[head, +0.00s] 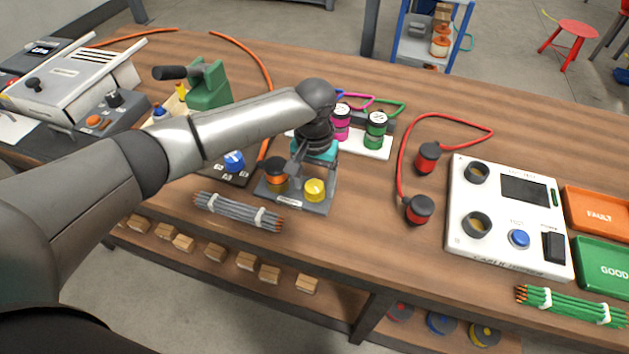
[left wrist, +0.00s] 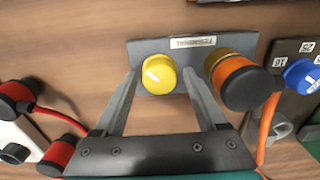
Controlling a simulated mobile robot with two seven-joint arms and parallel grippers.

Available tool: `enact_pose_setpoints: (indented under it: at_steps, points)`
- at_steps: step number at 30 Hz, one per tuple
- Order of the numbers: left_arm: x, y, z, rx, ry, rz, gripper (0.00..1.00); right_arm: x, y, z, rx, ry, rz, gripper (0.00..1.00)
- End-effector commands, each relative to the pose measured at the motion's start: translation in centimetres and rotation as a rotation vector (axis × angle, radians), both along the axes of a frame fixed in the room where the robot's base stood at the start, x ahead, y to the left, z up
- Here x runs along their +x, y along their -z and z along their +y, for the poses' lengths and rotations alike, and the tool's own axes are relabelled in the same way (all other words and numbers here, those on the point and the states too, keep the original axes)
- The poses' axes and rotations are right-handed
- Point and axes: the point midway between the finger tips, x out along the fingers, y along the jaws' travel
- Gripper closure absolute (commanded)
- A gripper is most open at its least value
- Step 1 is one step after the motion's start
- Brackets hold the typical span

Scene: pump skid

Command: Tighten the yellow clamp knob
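The yellow clamp knob (head: 314,189) sits on a grey base plate (head: 322,206) on the wooden bench. My right gripper is out of view.
A bundle of grey cables (head: 237,212) lies in front of the plate. A panel with a blue knob (head: 233,161) is to the left. Red-cabled connectors (head: 418,208) and a white tester (head: 508,258) stand to the right. Bare bench lies between plate and red cable.

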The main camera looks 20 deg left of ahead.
Motion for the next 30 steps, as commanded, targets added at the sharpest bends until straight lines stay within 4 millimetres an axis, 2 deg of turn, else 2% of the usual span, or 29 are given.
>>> enact_pose_setpoints:
  at_steps: [2,19,26,30]
  points:
    - [0.0,0.0,0.0,0.0,0.0,0.0,0.36,0.0,0.0,0.0,0.0,0.0,0.0,0.18]
    - [0.0,-0.1,0.0,0.0,0.0,0.0,1.0,0.0,0.0,0.0,0.0,0.0,0.0,0.18]
    - [0.0,-0.1,0.0,0.0,0.011,0.0,1.0,0.0,-0.3,0.0,0.0,0.0,-0.001,0.18]
    - [0.0,-0.3,0.0,0.0,0.049,0.001,1.0,0.0,-1.3,0.0,0.0,0.0,-0.001,0.18]
